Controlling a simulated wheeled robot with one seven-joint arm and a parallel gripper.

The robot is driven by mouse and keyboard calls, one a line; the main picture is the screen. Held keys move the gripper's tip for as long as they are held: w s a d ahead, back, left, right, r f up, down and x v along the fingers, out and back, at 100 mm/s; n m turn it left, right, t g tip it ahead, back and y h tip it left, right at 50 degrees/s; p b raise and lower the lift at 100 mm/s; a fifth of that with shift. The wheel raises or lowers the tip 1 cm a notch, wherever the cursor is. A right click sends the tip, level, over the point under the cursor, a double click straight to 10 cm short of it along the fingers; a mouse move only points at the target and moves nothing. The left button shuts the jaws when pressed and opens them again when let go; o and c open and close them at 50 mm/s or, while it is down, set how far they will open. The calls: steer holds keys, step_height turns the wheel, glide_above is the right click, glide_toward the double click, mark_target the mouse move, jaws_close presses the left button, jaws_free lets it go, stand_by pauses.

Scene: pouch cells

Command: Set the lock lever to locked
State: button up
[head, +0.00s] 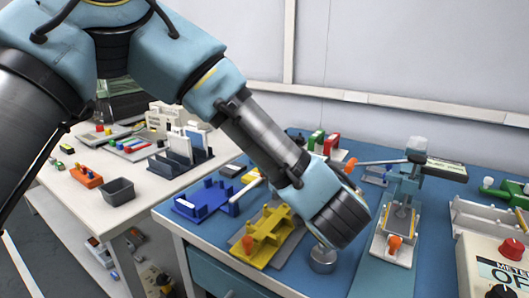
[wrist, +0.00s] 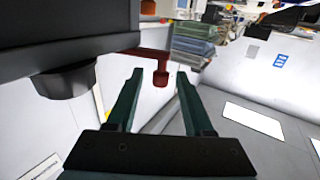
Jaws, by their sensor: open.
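My gripper (wrist: 160,72) shows in the wrist view with its two dark green fingers apart. A dark red lever-like part (wrist: 160,78) with a blocky end shows in the gap between the fingertips; I cannot tell its distance, and no contact shows. Whether it is the lock lever is unclear. In the head view my wrist hides the fingers. An orange-ended lever (head: 395,243) stands at the front of the grey fixture (head: 403,205), right of my wrist. Another orange knob (head: 248,243) is on the yellow fixture (head: 268,236). No lock label is readable.
A blue tray (head: 205,201) lies left of the yellow fixture. A small metal cylinder (head: 322,259) stands below my wrist. A meter box with a red button (head: 512,249) is at right. A white side table (head: 70,190) holds bins and racks.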

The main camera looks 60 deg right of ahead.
step_height(320, 180, up, 10)
stand_by(0.6)
stand_by(0.4)
